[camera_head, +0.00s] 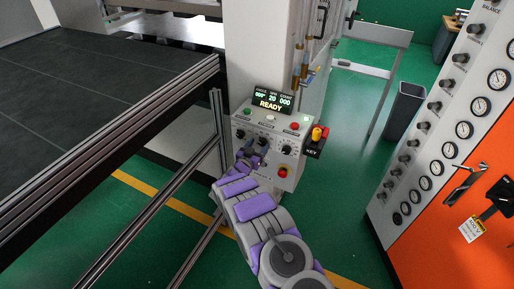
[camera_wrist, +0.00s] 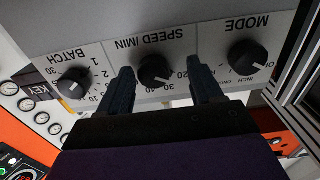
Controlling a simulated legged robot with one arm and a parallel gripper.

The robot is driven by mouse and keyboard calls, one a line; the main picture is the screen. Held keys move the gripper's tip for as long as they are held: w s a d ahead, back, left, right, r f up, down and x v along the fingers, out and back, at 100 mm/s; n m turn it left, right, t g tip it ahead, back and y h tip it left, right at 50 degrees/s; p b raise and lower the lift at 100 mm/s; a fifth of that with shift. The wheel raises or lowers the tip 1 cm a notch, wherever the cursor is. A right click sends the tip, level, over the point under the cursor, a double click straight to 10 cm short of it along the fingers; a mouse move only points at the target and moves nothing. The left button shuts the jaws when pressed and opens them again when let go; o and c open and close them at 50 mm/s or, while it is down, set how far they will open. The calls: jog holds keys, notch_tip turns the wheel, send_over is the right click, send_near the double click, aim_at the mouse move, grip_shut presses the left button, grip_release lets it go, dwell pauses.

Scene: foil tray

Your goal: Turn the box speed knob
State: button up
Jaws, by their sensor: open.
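The speed knob (camera_wrist: 154,70) is a black round knob with a white pointer line, under the label SPEED/MIN, upside down in the wrist view. My gripper (camera_wrist: 160,68) is open, with one dark finger on each side of this knob. I cannot tell whether either finger touches it. In the head view my gripper (camera_head: 251,157) is at the front of the grey control box (camera_head: 240,121), by its row of knobs. The box's display (camera_head: 271,101) reads READY, with 20 in the middle field.
The batch knob (camera_wrist: 75,82) and mode knob (camera_wrist: 246,57) flank the speed knob. A red button (camera_head: 283,171) sits lower on the box, and a red and yellow key switch (camera_head: 318,134) is at its right. A metal rail frame (camera_head: 180,181) stands left of my arm.

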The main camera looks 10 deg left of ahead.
jog(key=shift+d+r, duration=0.15)
jog(key=shift+d, duration=0.65)
jog(key=shift+c, duration=0.3)
jog(key=shift+a, duration=0.65)
jog(key=c, duration=0.7)
jog(key=shift+d, duration=0.25)
jog(key=c, duration=0.3)
